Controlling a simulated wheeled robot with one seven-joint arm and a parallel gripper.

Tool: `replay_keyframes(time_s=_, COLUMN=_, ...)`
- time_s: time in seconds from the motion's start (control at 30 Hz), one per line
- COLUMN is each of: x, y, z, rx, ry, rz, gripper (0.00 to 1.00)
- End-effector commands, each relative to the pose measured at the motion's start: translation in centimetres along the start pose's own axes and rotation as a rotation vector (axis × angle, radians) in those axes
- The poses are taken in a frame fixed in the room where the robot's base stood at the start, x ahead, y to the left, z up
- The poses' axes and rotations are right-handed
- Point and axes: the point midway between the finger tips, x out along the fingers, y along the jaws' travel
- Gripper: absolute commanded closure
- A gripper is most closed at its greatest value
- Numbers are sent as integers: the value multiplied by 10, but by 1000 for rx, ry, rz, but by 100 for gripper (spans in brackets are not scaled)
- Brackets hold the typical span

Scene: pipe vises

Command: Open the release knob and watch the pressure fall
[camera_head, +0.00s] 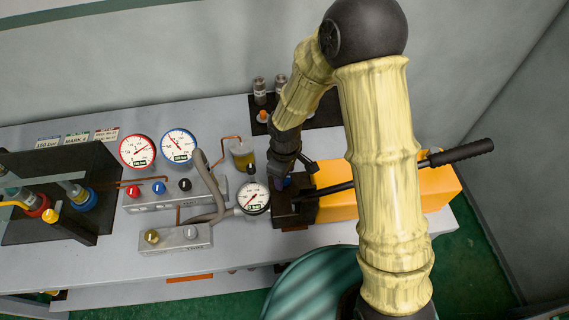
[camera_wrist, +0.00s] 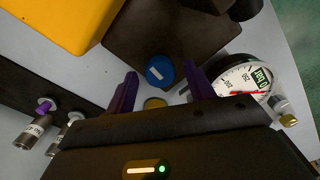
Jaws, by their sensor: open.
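A blue round knob (camera_wrist: 160,72) with a white mark sits on the black block (camera_wrist: 165,25) of the hand pump. I take it for the release knob; my gripper hides most of it in the head view. My gripper (camera_wrist: 162,80) points down over the block, its purple fingers apart on either side of the knob. No contact with the knob is visible. In the head view my gripper (camera_head: 281,181) is above the pump block (camera_head: 292,212). The pump gauge (camera_head: 253,198) has a red needle, and its digital window reads 0 bar in the wrist view (camera_wrist: 246,85).
The yellow pump body (camera_head: 335,185) and its black lever (camera_head: 462,153) lie to the right. Two gauges (camera_head: 138,151) (camera_head: 180,145), a valve manifold (camera_head: 165,190) and a grey hose (camera_head: 212,185) stand left. Small metal fittings (camera_head: 260,92) stand behind.

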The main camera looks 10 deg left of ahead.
Motion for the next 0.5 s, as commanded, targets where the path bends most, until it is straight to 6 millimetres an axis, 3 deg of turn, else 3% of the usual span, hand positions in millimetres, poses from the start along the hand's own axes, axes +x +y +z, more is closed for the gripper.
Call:
replay_keyframes(time_s=0.23, x=-25, y=1, z=-1, rx=3, ry=4, rz=3, gripper=46)
replay_keyframes(time_s=0.5, x=-76, y=2, z=0, rx=4, ry=5, rz=5, gripper=46)
